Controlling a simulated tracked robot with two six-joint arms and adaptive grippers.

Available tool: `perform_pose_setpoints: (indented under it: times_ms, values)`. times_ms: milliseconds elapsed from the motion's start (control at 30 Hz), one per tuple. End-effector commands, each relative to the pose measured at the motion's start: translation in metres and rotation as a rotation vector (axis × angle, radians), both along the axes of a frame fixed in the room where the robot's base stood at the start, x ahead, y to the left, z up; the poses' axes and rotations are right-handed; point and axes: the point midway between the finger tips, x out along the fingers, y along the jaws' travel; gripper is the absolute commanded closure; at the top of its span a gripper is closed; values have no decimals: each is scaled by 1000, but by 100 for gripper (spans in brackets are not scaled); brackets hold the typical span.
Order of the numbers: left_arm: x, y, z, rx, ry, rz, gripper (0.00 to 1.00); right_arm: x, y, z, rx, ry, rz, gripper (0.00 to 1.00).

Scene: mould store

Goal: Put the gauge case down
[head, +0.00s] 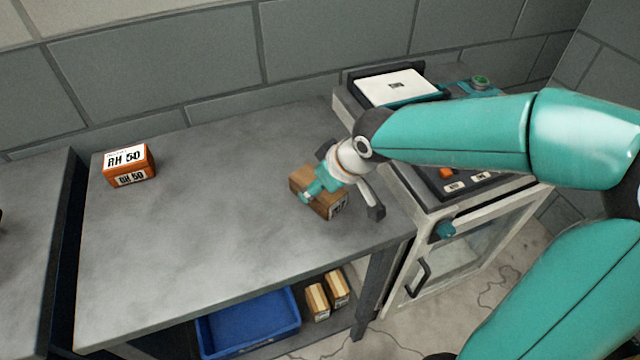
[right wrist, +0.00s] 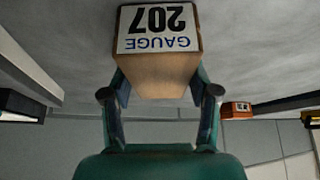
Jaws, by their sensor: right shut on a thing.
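The gauge case is a brown wooden box (head: 324,206) at the right part of the grey bench (head: 200,240), under my right gripper (head: 340,194) in the head view. In the right wrist view the case (right wrist: 165,72) shows a white label reading "GAUGE 207", upside down. The fingers of my right gripper (right wrist: 160,88) are shut on its two sides. The case is at or just above the bench top; I cannot tell whether it touches. My left gripper is not in view.
An orange box marked "RH 50" (head: 129,165) stands at the bench's back left. A cabinet with a glass door (head: 470,255) adjoins the bench on the right. A blue tray (head: 250,322) and two light boxes (head: 318,302) are on the lower shelf. The bench middle is clear.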

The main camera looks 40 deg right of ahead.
Motion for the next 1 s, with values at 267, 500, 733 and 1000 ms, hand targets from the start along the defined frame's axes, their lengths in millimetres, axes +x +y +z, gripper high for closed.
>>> perform_pose_setpoints:
  times_ms: [267, 500, 733, 1000]
  values:
    - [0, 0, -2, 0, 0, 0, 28, 0, 0, -1, 0, 0, -1, 24]
    - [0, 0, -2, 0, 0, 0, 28, 0, 0, -1, 0, 0, -1, 15]
    - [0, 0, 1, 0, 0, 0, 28, -1, -1, 3, 0, -1, -1, 15]
    - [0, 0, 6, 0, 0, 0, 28, -20, -4, 39, 1, -6, -4, 15]
